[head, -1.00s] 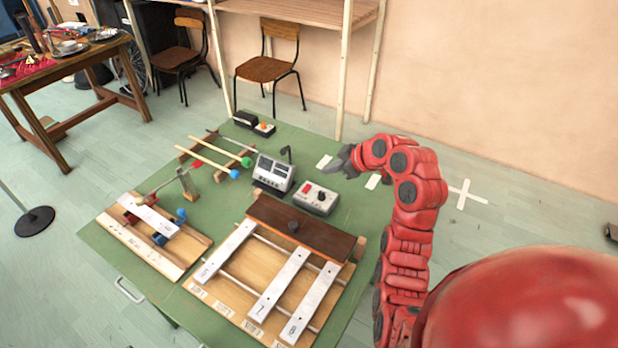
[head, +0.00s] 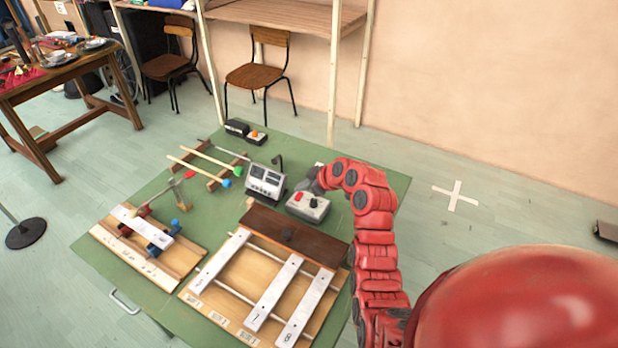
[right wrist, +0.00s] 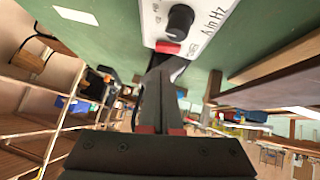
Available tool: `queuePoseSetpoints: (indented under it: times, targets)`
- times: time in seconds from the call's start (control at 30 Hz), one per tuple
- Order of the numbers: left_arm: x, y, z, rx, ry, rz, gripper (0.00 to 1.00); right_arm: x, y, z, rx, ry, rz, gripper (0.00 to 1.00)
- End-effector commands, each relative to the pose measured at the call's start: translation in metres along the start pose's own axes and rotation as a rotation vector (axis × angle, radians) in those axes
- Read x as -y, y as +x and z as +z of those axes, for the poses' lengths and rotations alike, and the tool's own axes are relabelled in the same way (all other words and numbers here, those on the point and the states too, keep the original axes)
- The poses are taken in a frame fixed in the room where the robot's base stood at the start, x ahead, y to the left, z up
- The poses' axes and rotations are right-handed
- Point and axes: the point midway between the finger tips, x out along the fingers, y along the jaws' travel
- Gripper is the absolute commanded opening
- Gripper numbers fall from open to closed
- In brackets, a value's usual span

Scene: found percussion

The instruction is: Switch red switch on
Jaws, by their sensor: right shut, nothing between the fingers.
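A small white box (head: 307,208) stands on the green table, with a red switch (head: 299,196) and a black knob (head: 314,204) on its top. In the right wrist view, the red switch (right wrist: 168,47) sits at the box's edge beside the black knob (right wrist: 180,19). My right gripper (head: 314,184) is shut and empty, just behind the box. In the right wrist view, my right gripper's fingertips (right wrist: 166,68) appear right by the red switch; I cannot tell whether they touch it. My left gripper is not in view.
A grey device with displays (head: 265,181) stands left of the box. A wooden frame with metal bars (head: 240,275) lies in front. Mallets (head: 200,170) rest at the left. A small black unit with an orange button (head: 256,135) is at the back.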

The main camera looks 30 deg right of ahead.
Motion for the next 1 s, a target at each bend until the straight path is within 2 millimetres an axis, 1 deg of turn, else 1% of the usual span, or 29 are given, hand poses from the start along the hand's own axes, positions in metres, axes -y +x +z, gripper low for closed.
queuePoseSetpoints:
  times: [0.03,0.23,0.63,0.73,0.87,1.0]
  targets:
    - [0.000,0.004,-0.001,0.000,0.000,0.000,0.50,0.000,0.003,0.004,0.000,0.002,0.000,0.00]
    - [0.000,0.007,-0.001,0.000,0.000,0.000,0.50,0.000,0.015,0.015,-0.001,0.001,0.000,0.00]
    - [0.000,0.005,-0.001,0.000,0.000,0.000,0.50,-0.001,0.017,0.018,-0.003,0.002,0.000,0.00]
    - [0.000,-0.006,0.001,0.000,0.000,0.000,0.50,-0.002,0.022,0.023,-0.003,0.024,-0.022,0.00]
    - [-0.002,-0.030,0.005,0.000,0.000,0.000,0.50,-0.005,0.029,0.030,-0.003,0.093,-0.087,0.00]
    - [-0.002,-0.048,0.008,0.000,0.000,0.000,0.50,-0.007,0.030,0.032,0.000,0.180,-0.177,0.00]
